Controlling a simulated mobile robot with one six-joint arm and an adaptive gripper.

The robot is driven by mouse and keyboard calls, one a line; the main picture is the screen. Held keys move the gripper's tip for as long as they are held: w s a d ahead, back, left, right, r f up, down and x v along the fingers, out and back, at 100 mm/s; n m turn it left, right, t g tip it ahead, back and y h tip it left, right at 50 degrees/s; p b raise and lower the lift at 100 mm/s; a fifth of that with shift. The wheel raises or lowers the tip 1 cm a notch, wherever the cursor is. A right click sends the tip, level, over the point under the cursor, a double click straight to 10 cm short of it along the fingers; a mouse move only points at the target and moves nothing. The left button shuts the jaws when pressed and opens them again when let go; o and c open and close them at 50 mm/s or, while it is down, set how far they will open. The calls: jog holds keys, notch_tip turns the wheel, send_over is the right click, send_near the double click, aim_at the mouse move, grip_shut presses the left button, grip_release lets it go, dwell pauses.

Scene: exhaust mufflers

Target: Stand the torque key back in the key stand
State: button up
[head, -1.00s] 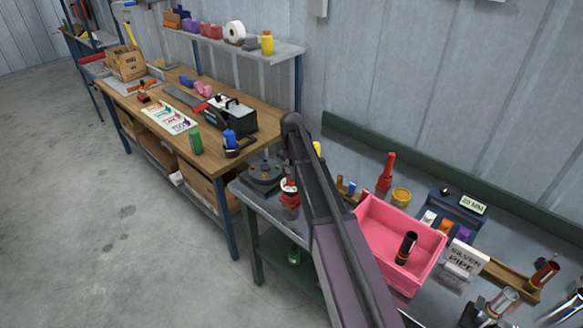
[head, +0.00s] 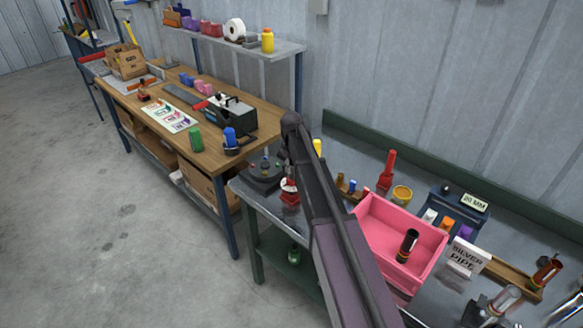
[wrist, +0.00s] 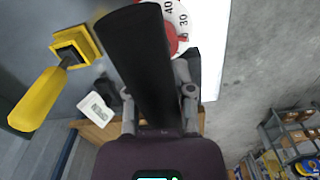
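In the wrist view, the torque key's thick black handle (wrist: 140,62) stands between the fingers of my gripper (wrist: 160,100), which look closed on it. The handle fills the middle of that view and hides what is below it. A red and white dial (wrist: 176,22) marked 30 and 40 shows behind its upper end; I cannot tell whether it belongs to the key. In the head view my arm hides the gripper and the key. A red and white piece (head: 289,186) shows beside the arm there. I cannot make out the key stand with certainty.
A yellow-handled tool (wrist: 38,98) sits at a yellow square block (wrist: 76,47), left of the gripper. A small display (wrist: 98,110) is close by.

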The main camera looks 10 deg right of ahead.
jog(key=o, duration=0.5)
jog(key=shift+c, duration=0.2)
jog(key=shift+r, duration=0.2)
notch_tip(320, 180, up, 9)
jog(key=p, duration=0.9)
jog(key=shift+f, duration=0.1)
jog(key=s+f+m+b, duration=0.2)
jog(key=s+f+b, duration=0.2)
jog(key=s, duration=1)
jog(key=s+f+m+b, duration=0.3)
jog(key=s+f, duration=0.1)
jog(key=s, duration=1.1)
jog(key=shift+a+b, duration=0.3)
jog(key=shift+b, duration=0.1)
